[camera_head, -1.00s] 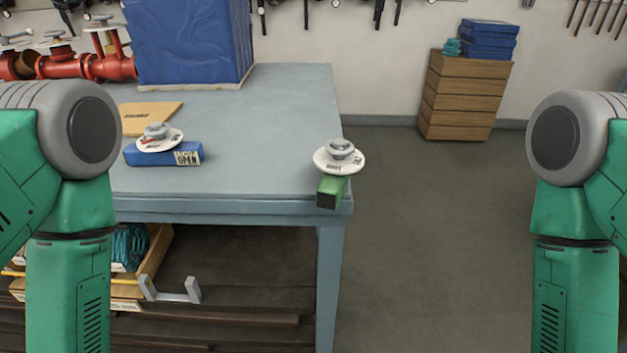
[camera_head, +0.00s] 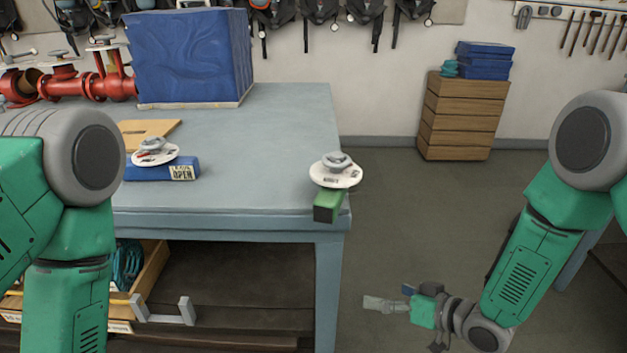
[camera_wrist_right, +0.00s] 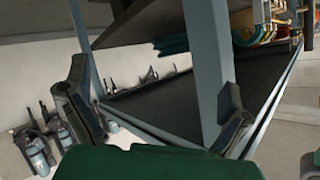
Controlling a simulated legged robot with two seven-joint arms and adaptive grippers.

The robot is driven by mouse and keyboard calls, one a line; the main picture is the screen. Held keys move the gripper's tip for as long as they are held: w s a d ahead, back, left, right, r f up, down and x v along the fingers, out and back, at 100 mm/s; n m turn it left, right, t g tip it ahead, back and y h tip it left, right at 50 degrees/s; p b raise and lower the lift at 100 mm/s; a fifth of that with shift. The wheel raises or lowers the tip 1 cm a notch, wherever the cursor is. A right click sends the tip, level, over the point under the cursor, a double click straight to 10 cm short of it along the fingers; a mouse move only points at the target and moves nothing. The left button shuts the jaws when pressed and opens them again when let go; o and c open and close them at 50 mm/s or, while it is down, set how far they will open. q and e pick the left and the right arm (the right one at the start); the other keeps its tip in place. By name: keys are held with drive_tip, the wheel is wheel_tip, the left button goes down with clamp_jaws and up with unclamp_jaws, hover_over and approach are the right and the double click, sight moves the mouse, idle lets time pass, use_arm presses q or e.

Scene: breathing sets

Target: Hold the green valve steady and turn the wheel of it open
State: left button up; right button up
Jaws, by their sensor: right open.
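The green valve (camera_head: 327,206) lies at the front right corner of the grey-blue table (camera_head: 265,195), its block end at the front edge. Its round white wheel plate with a grey knob (camera_head: 336,172) sits on top. My right gripper (camera_head: 388,297) is low, below the tabletop and to the right of the table leg, apart from the valve. It is open and empty. Its spread fingers also show in the right wrist view (camera_wrist_right: 158,105), with a table leg beyond them. My left arm (camera_head: 75,240) shows at the left; its gripper is out of view.
A blue valve (camera_head: 150,172) with a label reading OPEN lies further left. Behind it are a large blue block (camera_head: 190,58) and red pipes (camera_head: 80,82). A wooden drawer unit (camera_head: 462,115) stands by the wall.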

sight(324, 185)
drive_tip(key=w+a+r+n+g+y, duration=0.1)
drive_tip(key=w+a+r+n+y, duration=0.25)
drive_tip(key=r, duration=0.35)
drive_tip(key=w+a+r+n+g+y, duration=0.2)
drive_tip(key=w+r+n+y, duration=0.15)
drive_tip(key=r, duration=0.35)
drive_tip(key=r+n+g, duration=0.3)
drive_tip(key=r, duration=0.1)
drive_tip(key=r+n+g, duration=0.3)
drive_tip(key=r+g, duration=0.1)
drive_tip(key=r+n+g, duration=0.3)
drive_tip(key=r+n, duration=0.1)
drive_tip(key=shift+s+d+r+g, duration=0.25)
drive_tip(key=shift+s+g, duration=0.05)
drive_tip(key=shift+g, duration=0.1)
drive_tip(key=shift+s+d+r, duration=0.1)
drive_tip(key=shift+d, duration=0.05)
drive_tip(key=shift+s+a, duration=0.2)
drive_tip(key=shift+a, duration=0.2)
drive_tip(key=x, duration=0.7)
drive_tip(key=shift+a, duration=0.25)
drive_tip(key=shift+s+a+p, duration=0.25)
drive_tip(key=shift+a+p, duration=0.15)
drive_tip(key=shift+a, duration=0.3)
drive_tip(key=shift+f, duration=0.2)
